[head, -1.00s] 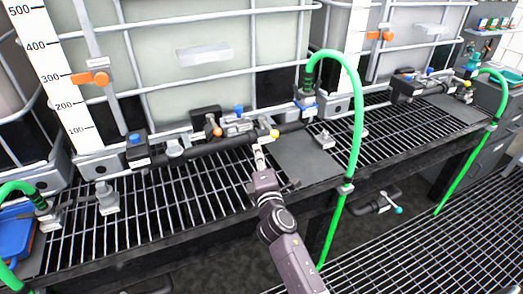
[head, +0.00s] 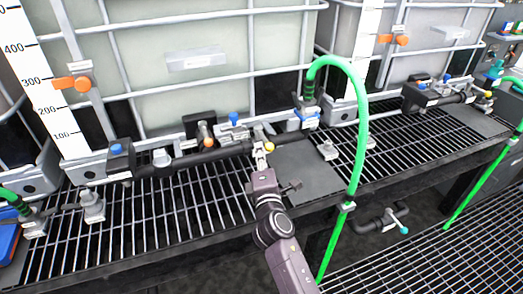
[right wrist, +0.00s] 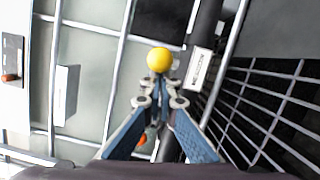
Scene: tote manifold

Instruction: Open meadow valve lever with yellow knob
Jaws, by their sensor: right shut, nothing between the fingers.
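The yellow knob (head: 270,147) sits at the right end of the dark pipe manifold (head: 205,156) in front of the middle tank. In the right wrist view the knob (right wrist: 159,60) is just beyond my fingertips, with a white label that seems to read MEADOW (right wrist: 198,68) to its right. My right gripper (head: 261,156) reaches up from below, its tips close beside the knob. Its fingers (right wrist: 160,98) are drawn together with nothing between them. I cannot tell whether the tips touch the knob or lever. The lever itself is mostly hidden. My left gripper is out of view.
A blue knob (head: 233,118) and an orange knob (head: 209,117) stand left along the manifold. A green hose (head: 361,120) arches down on the right. A dark plate (head: 312,176) lies on the grating right of my gripper. Caged tanks (head: 200,92) stand behind.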

